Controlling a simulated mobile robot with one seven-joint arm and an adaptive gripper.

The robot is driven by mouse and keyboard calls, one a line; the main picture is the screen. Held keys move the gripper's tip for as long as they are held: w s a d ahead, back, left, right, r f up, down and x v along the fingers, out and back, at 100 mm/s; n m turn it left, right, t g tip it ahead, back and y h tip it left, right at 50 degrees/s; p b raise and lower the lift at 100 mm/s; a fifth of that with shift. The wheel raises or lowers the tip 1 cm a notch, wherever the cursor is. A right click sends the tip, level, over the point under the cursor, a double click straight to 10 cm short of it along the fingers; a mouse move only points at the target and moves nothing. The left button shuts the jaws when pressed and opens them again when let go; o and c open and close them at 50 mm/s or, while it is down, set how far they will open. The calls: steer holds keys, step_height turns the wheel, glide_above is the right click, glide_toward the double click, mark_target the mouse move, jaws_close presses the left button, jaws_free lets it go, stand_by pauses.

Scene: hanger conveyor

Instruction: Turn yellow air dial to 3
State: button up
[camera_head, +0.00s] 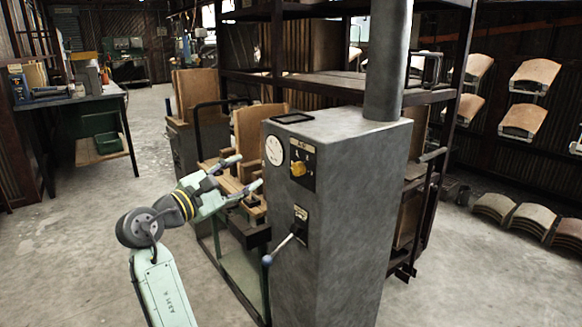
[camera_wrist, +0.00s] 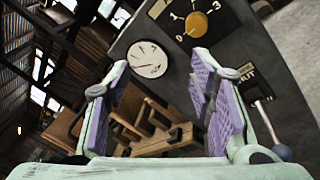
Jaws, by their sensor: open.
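The yellow air dial (camera_head: 298,169) sits on a dark plate on the upper front of the grey machine cabinet (camera_head: 345,200). In the wrist view the yellow dial (camera_wrist: 196,25) shows near the top, with marks around it including 0 and 3. I cannot tell surely which mark it points to. My gripper (camera_head: 249,172) is open and empty, to the left of the dial and apart from it. In the wrist view its purple-padded fingers (camera_wrist: 158,95) are spread, with the dial beyond and above them.
A white round gauge (camera_head: 274,151) is left of the dial. A lever with a blue-grey ball (camera_head: 267,260) sticks out below it. A black frame with wooden pieces (camera_head: 250,130) stands behind my gripper. A workbench (camera_head: 70,100) is at far left. Floor at front left is clear.

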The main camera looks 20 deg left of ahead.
mark_target(295, 170)
steer(key=w+d+h, duration=0.1)
steer(key=w+d, duration=0.2)
steer(key=w+d+f+g+h+p, duration=0.1)
steer(key=w+d, duration=0.1)
steer(key=d, duration=0.1)
steer(key=w+d+g+h, duration=0.1)
steer(key=w+d, duration=0.2)
steer(key=shift+w+d+f+p, duration=0.15)
steer(key=shift+w+f+p, duration=0.15)
steer(key=shift+f, duration=0.05)
steer(key=c, duration=1.2)
steer(key=shift+o, duration=0.2)
